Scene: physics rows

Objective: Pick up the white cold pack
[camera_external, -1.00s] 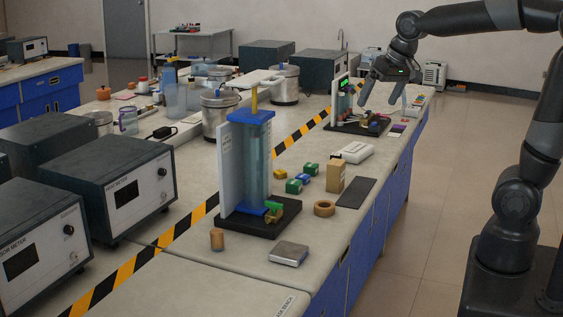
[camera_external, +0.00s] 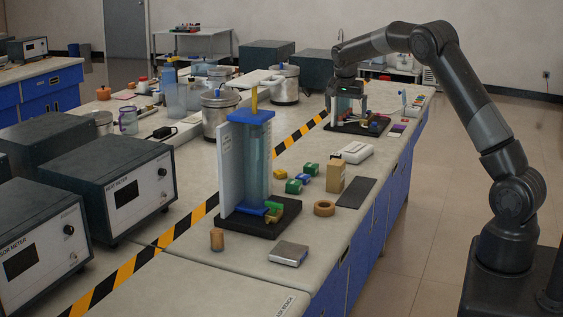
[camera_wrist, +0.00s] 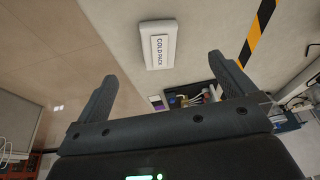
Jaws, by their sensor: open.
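The white cold pack (camera_external: 355,151) lies flat on the bench top near its right edge. In the wrist view the cold pack (camera_wrist: 158,45) shows its "COLD PACK" label, ahead of and roughly between the fingertips. My gripper (camera_external: 347,104) is at the far part of the bench, beyond the pack and around the height of the far apparatus. In the wrist view my gripper (camera_wrist: 163,70) has its fingers wide apart with nothing between them.
A far apparatus on a black base (camera_external: 372,127) is close to my gripper. A tan box (camera_external: 335,177), green blocks (camera_external: 311,169) and a dark mat (camera_external: 357,191) lie on the near side of the pack. A tall blue-capped column (camera_external: 257,160) stands nearer the camera.

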